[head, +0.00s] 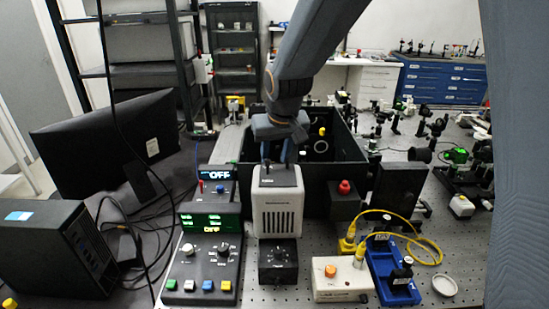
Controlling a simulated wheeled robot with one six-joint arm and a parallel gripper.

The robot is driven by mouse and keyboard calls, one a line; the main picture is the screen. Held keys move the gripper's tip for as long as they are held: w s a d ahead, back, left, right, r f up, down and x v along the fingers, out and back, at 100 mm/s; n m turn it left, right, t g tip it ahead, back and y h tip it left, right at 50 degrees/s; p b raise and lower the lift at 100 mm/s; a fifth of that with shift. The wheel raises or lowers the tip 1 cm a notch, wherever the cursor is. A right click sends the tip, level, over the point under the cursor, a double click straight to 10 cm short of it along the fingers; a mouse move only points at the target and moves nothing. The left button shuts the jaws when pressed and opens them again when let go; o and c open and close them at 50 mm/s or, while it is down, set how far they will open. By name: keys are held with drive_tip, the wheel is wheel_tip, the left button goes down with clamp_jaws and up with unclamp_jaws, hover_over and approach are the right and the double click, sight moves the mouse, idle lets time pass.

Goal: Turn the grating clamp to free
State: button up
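My gripper (279,155) points down in the middle of the head view, over or behind the dark top of a pale vented housing (277,214). Its two fingers look apart, with nothing visible between them. Behind it is an open black enclosure (345,172). Inside it, right of my gripper, are a small yellow-topped part (322,131) and a pale ring (321,147). I cannot tell which part is the grating clamp; my gripper and the housing hide some of the enclosure.
A control box (205,262) with knobs and coloured buttons stands front left. A black knob box (278,262) is front centre. A red button (344,187), a white box (342,279), a blue fixture (391,270) and a yellow cable (428,243) are right. A monitor (105,145) stands left.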

drive_tip(key=shift+x, duration=0.8)
clamp_jaws()
